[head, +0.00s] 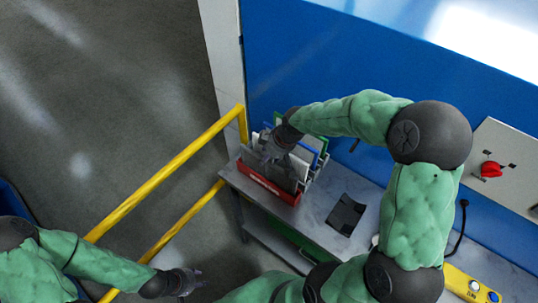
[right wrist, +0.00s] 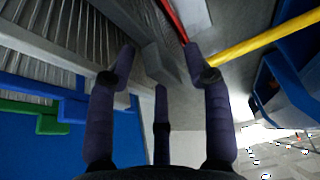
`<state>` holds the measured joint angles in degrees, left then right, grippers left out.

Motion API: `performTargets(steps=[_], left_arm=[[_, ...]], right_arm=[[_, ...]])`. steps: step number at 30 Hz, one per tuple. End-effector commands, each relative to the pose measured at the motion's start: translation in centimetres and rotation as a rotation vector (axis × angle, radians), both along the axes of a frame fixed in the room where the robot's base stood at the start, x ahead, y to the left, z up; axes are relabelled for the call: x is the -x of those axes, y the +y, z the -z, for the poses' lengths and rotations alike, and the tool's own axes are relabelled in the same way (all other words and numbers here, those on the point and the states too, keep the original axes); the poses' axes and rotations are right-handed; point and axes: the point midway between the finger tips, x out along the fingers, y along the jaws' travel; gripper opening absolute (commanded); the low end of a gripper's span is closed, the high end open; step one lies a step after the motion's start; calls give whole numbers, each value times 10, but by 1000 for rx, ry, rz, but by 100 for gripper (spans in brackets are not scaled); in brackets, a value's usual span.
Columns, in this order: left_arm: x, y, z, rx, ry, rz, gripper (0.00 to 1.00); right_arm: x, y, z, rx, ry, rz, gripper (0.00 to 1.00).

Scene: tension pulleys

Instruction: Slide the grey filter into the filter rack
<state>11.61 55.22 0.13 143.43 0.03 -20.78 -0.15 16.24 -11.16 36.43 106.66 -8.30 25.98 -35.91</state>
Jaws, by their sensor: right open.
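The filter rack (head: 301,186) stands on the grey bench against the blue wall and holds upright panels with red, grey, blue and green edges. My right gripper (head: 268,152) is over the rack's left part and hides some of it. In the right wrist view my right gripper (right wrist: 165,70) has its fingers spread, with a grey bar-like edge (right wrist: 158,62) between them. I cannot tell whether that edge belongs to the grey filter or the rack, or whether a finger touches it. My left gripper (head: 192,280) is low at the left, away from the bench; its finger opening is unclear.
A yellow railing (head: 165,177) runs left of the bench. A dark square plate (head: 346,214) lies on the bench (head: 315,217) right of the rack. A panel with a red knob (head: 490,169) is on the blue wall at right.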

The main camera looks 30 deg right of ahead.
Motion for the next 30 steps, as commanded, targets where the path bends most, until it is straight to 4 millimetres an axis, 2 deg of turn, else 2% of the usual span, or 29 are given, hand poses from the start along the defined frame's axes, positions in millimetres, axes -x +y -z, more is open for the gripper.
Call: performTargets(steps=[18, 24, 30], left_arm=[[0, 0, 0, 0, 0, 0, 40], [0, 0, 0, 0, 0, 0, 40], [0, 0, 0, 0, 0, 0, 40]], right_arm=[[34, -17, -95, 0, -4, 1, 51], [40, -19, -107, 0, -1, 0, 51], [40, -19, -108, 0, -1, 0, 51]])
